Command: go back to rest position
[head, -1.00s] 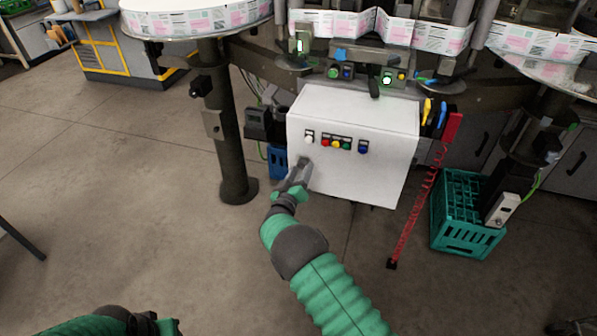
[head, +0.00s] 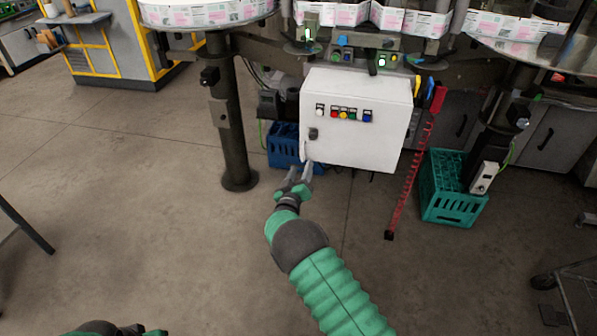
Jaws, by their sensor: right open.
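My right gripper (head: 300,174) is in the middle of the head view, open and empty, in front of the lower left edge of the white control box (head: 362,140). I cannot tell whether a fingertip touches the box. The box has a row of coloured buttons and a dark latch (head: 313,134) on its left side. My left gripper (head: 150,331) shows only in part at the bottom left edge. Its fingers are too cut off to judge.
A blue crate (head: 284,147) stands on the floor behind the box's left edge. A teal crate (head: 450,207) stands to the right, near a red coiled cord (head: 411,180). A dark post (head: 232,140) stands to the left. The floor in front is clear.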

